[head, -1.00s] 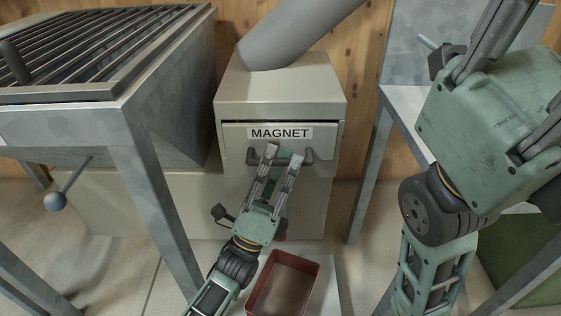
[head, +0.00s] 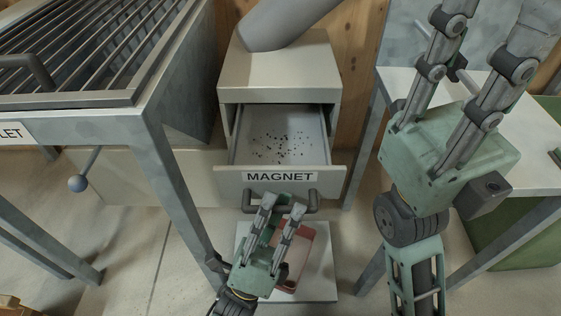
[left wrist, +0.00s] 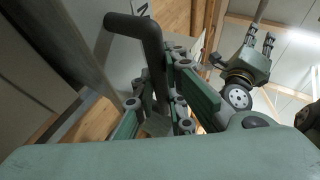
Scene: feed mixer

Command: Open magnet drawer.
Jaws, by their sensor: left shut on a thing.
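The magnet drawer (head: 240,178) is pulled well out of its grey housing (head: 278,70) in the head view. Its front carries a MAGNET label, and small dark bits lie scattered on its floor. The dark bar handle (head: 312,200) is on the drawer front and shows large in the left wrist view (left wrist: 150,35). My left gripper (head: 282,204) is shut on the handle from the front; its fingers also show around the bar in the left wrist view (left wrist: 172,85). My right gripper (head: 488,25) is raised at the right, fingers apart and empty.
A red tray (head: 306,250) sits on a pale slab (head: 325,270) below the drawer, partly hidden by my left gripper. A grated metal hopper (head: 150,115) with a leg stands left. A metal table (head: 535,180) stands right. A grey pipe enters the housing top.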

